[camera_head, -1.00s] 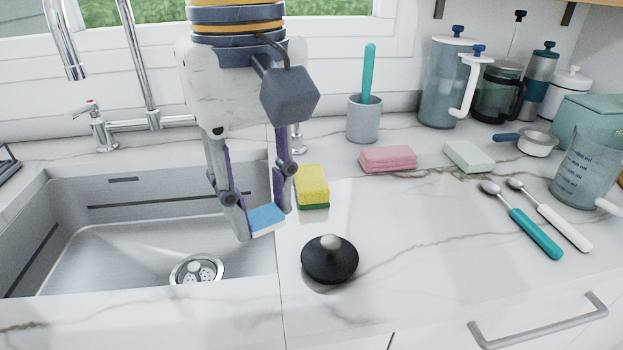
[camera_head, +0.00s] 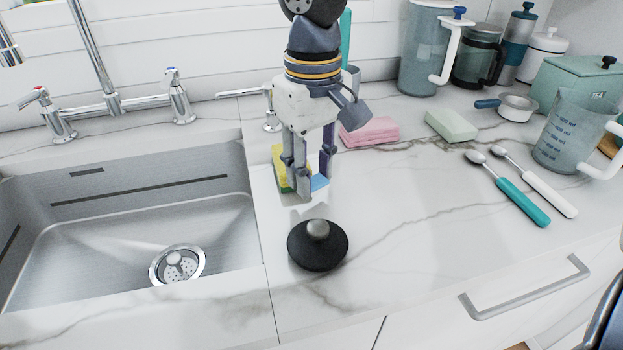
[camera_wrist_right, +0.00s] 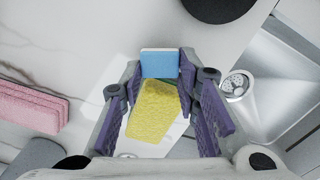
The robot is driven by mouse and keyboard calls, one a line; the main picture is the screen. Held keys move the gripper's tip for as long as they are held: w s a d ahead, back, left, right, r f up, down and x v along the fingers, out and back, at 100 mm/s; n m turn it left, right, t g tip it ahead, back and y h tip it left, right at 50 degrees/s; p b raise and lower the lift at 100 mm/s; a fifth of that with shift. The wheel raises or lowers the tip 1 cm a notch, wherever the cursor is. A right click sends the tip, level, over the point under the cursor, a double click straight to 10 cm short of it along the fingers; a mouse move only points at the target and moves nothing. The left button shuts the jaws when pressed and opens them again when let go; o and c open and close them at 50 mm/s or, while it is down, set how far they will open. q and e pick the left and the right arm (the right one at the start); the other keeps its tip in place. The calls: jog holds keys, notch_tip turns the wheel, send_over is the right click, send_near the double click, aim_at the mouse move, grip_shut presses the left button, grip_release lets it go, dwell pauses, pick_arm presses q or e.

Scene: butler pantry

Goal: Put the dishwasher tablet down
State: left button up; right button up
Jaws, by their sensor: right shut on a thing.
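The dishwasher tablet is a small block, blue on one side and white on the other. In the head view its blue face (camera_head: 319,182) shows low between the fingers of my right gripper (camera_head: 307,188). In the right wrist view the tablet (camera_wrist_right: 160,63) sits between the two purple-padded fingertips (camera_wrist_right: 160,68), which are shut on it. The tablet is over or at the marble counter; I cannot tell whether it touches it. A yellow and green sponge (camera_head: 279,168) is just behind the gripper, partly hidden by it, and shows beyond the fingers in the wrist view (camera_wrist_right: 154,112). My left gripper is not in view.
A black round stopper (camera_head: 317,246) lies in front of the gripper. The steel sink (camera_head: 120,225) is at the left. A pink sponge (camera_head: 370,132), a pale green bar (camera_head: 451,125) and two spoons (camera_head: 522,199) lie to the right. Counter between is clear.

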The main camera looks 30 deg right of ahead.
jog(key=shift+f, duration=1.2)
jog(key=shift+f, duration=0.1)
jog(key=o, duration=0.8)
